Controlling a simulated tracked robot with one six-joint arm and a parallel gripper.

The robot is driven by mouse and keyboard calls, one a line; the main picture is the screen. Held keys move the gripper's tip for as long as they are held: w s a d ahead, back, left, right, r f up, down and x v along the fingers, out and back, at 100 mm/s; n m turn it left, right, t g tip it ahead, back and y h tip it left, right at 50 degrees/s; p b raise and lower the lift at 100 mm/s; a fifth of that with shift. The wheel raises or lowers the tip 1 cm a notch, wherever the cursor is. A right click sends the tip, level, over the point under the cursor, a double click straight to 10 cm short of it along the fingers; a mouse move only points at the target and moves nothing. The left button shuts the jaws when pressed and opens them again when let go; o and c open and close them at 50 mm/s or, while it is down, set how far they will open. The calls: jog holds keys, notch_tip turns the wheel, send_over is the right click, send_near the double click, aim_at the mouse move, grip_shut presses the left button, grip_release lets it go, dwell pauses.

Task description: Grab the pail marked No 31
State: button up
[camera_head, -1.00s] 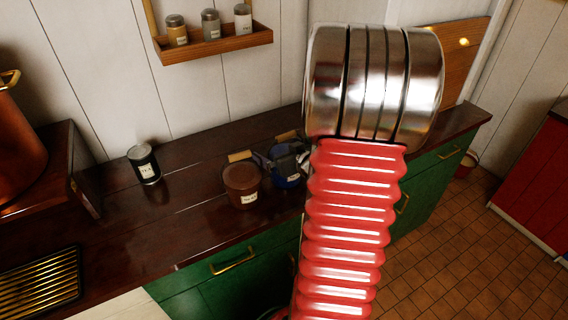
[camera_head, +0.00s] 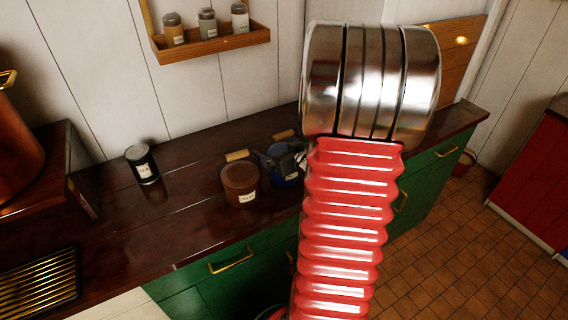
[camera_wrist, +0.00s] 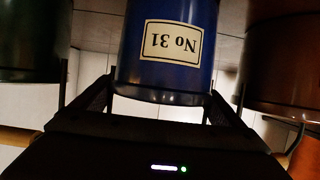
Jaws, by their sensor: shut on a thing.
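The blue pail (camera_wrist: 170,70) fills the upper middle of the wrist view. Its cream label reads "No 31", upside down in that view. My gripper (camera_wrist: 160,96) is shut on it, with one dark finger on each side. In the head view the blue pail (camera_head: 289,180) is on the dark counter, partly covered by my gripper (camera_head: 276,163) and arm. A wooden handle grip shows behind it. I cannot tell whether the pail is lifted off the counter.
A brown pail (camera_head: 240,187) stands close to the left; it shows at the right of the wrist view (camera_wrist: 285,70). A dark green vessel (camera_wrist: 30,45) is on the other side. A dark tin (camera_head: 143,165) stands farther left. A spice shelf (camera_head: 212,45) hangs above.

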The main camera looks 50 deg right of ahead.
aim_at(277, 146)
jog(key=shift+c, duration=0.9)
jog(key=shift+r, duration=0.15)
notch_tip(277, 146, up, 9)
jog(key=shift+r, duration=0.45)
